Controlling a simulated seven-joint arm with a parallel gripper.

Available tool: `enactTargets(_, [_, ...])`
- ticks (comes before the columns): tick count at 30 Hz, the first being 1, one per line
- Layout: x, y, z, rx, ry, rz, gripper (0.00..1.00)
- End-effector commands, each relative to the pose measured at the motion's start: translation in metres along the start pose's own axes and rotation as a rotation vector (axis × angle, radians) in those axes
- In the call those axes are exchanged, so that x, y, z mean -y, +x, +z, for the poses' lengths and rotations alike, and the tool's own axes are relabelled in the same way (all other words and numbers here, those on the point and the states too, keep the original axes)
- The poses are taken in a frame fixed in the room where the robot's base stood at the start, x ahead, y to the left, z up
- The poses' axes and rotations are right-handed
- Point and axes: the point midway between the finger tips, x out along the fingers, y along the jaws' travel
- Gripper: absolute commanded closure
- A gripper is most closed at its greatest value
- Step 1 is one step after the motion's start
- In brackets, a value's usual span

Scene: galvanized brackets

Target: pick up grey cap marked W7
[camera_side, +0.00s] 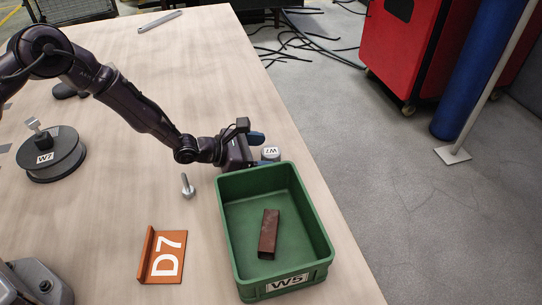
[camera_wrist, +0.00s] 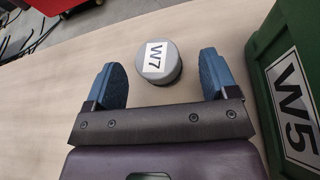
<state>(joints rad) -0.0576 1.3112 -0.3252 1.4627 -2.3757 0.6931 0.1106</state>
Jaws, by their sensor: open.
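The grey cap (camera_side: 270,154) is a short round cylinder with a white W7 label, standing on the wooden table just behind the green bin in the side view. In the wrist view the cap (camera_wrist: 159,63) sits ahead of my gripper's palm, between the two blue fingers, with a gap on each side. My gripper (camera_wrist: 162,72) is open and empty. In the side view my gripper (camera_side: 259,150) is low at the table, its fingers pointing right towards the cap; the near finger is partly hidden by the bin.
The green bin (camera_side: 232,235) marked W5 stands close to my gripper and holds a rusty brown block (camera_side: 269,233). A bolt (camera_side: 187,186), an orange D7 bracket (camera_side: 164,256) and a dark round stand (camera_side: 52,160), its label seemingly W7, are on the table. The table's right edge is near the cap.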

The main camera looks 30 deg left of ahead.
Motion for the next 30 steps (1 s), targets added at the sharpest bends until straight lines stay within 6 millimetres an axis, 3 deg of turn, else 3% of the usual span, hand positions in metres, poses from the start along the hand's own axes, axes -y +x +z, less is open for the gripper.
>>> enactTargets(7, [-0.002, 0.028, 0.001, 0.0, 0.001, -0.002, 0.21])
enactTargets(16, [-0.003, 0.032, 0.002, 0.0, 0.0, 0.0, 0.21])
enactTargets(17, [-0.003, 0.032, 0.002, 0.0, 0.0, 0.0, 0.23])
enactTargets(24, [-0.003, 0.032, 0.002, 0.0, 0.001, 0.0, 0.77])
enactTargets(30, [-0.003, 0.032, 0.002, 0.001, 0.001, 0.0, 0.77])
